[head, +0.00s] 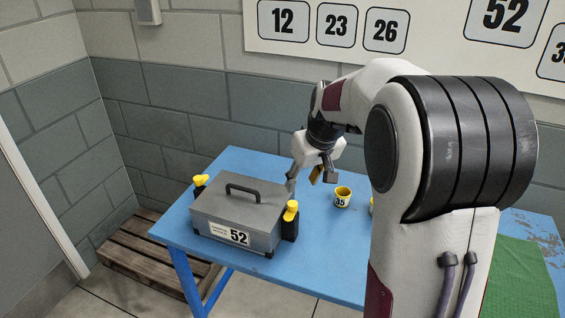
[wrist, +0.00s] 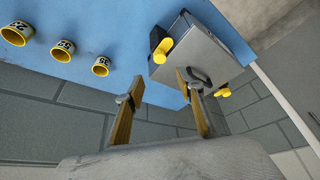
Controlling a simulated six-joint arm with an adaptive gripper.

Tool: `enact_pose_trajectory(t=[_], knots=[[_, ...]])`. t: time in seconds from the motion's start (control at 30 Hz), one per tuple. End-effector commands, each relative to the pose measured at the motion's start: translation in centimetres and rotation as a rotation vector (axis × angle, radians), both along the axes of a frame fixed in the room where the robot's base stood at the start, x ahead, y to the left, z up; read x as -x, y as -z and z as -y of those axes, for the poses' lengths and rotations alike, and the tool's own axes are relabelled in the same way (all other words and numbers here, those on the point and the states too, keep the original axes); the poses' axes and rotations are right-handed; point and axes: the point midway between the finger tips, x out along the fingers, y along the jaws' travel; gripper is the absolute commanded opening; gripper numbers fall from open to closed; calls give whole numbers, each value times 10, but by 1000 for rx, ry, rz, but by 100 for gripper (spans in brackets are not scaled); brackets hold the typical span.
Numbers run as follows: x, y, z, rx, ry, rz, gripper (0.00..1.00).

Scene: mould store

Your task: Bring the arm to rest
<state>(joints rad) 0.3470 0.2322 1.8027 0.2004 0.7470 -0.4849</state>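My gripper (head: 305,178) hangs above the blue table in the head view, behind the grey mould case. In the wrist view my gripper (wrist: 158,82) shows two separated fingers with tan pads and nothing between them. The grey case (head: 230,206) has a dark top handle, a "52" label and a yellow-knobbed black latch at each end. In the wrist view the case (wrist: 206,58) lies beyond the right-hand finger. The gripper looks apart from it. Most of my forearm and upper arm shows in the head view.
The blue table (head: 320,262) carries a yellow cup (head: 343,197) marked 35. Several such cups stand in a row in the wrist view, one marked 52 (wrist: 63,51). A green mat (head: 520,280) lies at right. A wooden pallet (head: 150,262) lies on the floor at left. A brick wall stands behind.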

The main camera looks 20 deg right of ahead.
Motion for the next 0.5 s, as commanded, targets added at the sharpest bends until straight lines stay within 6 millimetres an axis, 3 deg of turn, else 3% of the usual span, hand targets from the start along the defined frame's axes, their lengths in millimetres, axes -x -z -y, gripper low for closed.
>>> enact_pose_trajectory(t=[0.37, 0.5], knots=[[1, 1, 0, -16, 33, -6, 38], [16, 14, -4, -41, 81, -53, 38]])
